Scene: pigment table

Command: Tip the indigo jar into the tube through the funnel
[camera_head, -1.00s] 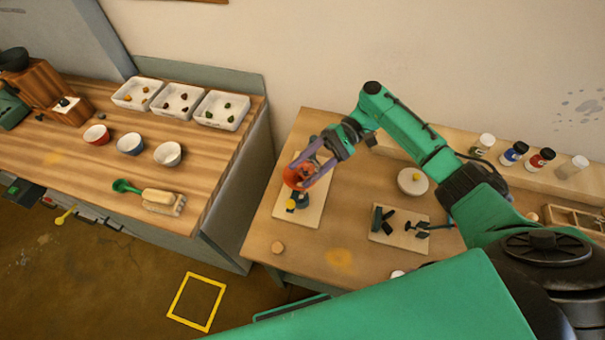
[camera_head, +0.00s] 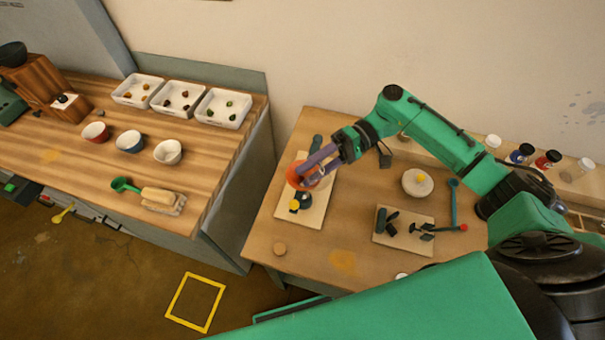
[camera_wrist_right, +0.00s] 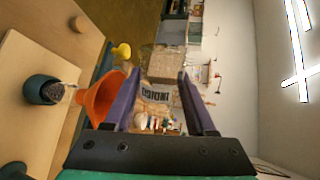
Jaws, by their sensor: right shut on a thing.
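The orange funnel (camera_head: 299,174) stands over the pale board on the right-hand table; it also shows in the right wrist view (camera_wrist_right: 100,100), left of the fingers. My right gripper (camera_head: 311,166) reaches in from the right, its purple fingers at the funnel's mouth. In the right wrist view my right gripper (camera_wrist_right: 158,92) is shut on a see-through jar labelled INDIGO (camera_wrist_right: 157,94). The jar looks tilted beside the funnel; I cannot tell whether powder is leaving it. The tube under the funnel is not clearly seen. My left gripper is out of view.
A round white lidded pot (camera_head: 417,183) and a board with dark parts (camera_head: 404,235) lie to the right. Several jars (camera_head: 547,160) line the back shelf. The table's front is mostly clear.

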